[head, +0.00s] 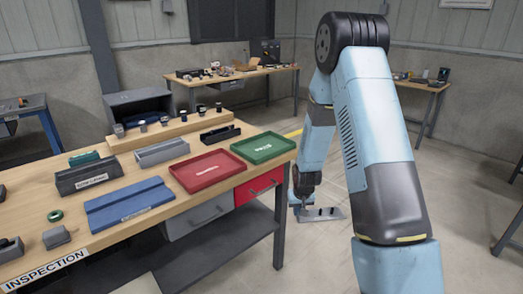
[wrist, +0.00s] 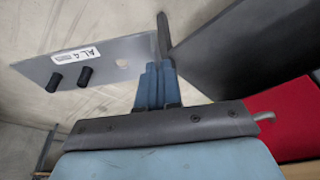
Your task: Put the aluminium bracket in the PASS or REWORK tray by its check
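The aluminium bracket (head: 326,214) is a flat grey plate beside the table's right end, below the tabletop. In the wrist view the bracket (wrist: 105,52) shows a white label reading "AL 4", two black pegs and a round hole. My gripper (head: 302,203) points down at the bracket's left end in the head view. In the wrist view my gripper (wrist: 162,55) has its fingers close together on the plate's end, with the plate in the air. The green tray (head: 264,148) and the red tray (head: 209,171) lie empty on the table; their labels are too small to read.
The inspection table (head: 150,214) also holds a blue fixture (head: 129,204), grey and black bins, and a wooden riser (head: 170,134) with several small parts. A red drawer (head: 259,186) and a dark lower shelf (head: 220,248) are near the bracket. Open floor lies right of the table.

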